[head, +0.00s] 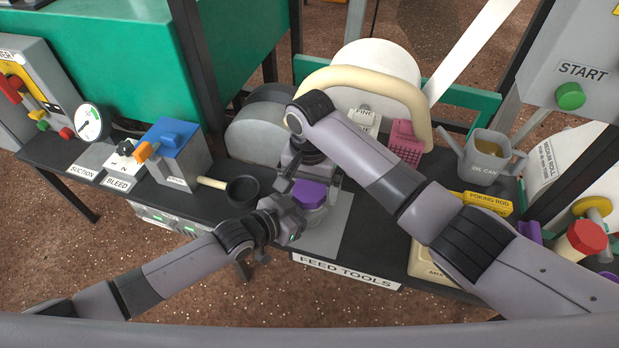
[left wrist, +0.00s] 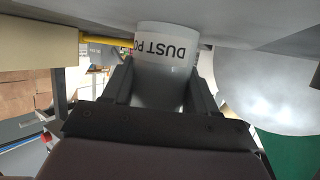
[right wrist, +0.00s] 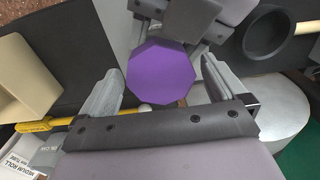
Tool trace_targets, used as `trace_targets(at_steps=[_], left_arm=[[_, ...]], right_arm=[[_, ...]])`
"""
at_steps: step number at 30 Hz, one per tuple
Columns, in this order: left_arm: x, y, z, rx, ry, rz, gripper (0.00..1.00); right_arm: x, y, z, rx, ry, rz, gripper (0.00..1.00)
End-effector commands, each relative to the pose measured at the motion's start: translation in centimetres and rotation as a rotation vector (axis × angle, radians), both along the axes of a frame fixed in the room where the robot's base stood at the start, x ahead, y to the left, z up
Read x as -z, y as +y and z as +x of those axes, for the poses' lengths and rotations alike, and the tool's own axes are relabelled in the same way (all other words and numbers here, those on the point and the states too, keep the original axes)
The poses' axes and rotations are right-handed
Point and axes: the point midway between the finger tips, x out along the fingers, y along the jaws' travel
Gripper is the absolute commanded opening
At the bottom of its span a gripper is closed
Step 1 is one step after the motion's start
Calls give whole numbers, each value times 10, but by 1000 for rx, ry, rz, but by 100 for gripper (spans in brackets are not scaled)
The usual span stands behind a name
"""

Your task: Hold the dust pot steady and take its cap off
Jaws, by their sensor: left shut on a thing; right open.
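The dust pot (left wrist: 166,45) stands on the grey mat above the FEED TOOLS label; its white lettering band appears upside down in the left wrist view. Its purple faceted cap (head: 309,194) is on top and also shows in the right wrist view (right wrist: 158,72). My left gripper (head: 292,218) is shut on the pot's body from the left side, with a finger on each side of it in the left wrist view. My right gripper (head: 308,180) is open above the pot, its fingers spread either side of the cap, with gaps visible in the right wrist view.
A dark ladle-like cup (head: 243,191) with a pale handle lies left of the pot. A pink basket (head: 406,143) and the oil can (head: 487,158) stand behind and right. A yellow poking rod (head: 487,204) lies at the right. The FEED TOOLS bench edge is in front.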

Motion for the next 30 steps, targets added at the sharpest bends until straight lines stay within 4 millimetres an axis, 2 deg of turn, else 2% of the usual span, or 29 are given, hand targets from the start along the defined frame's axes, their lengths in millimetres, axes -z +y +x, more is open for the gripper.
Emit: trace_targets(at_steps=[5,6,8,9,11,16,24,30], left_arm=[[3,1,-1,0,4,6,0],[3,1,-1,0,4,6,0],[3,1,-1,0,4,6,0],[3,1,-1,0,4,6,0],[3,1,-1,0,4,6,0],[3,1,-1,0,5,7,0],[3,1,-1,-1,4,7,0],[3,1,-1,-1,4,7,0]], right_arm=[[0,0,0,-1,0,0,98],[0,0,0,-1,0,0,91],[0,0,0,-1,0,0,72],[0,0,0,-1,0,0,59],[0,0,0,-1,0,0,41],[0,0,0,-47,0,-1,41],[-1,0,0,-275,-2,-2,41],[-1,0,0,-291,-3,-2,41]])
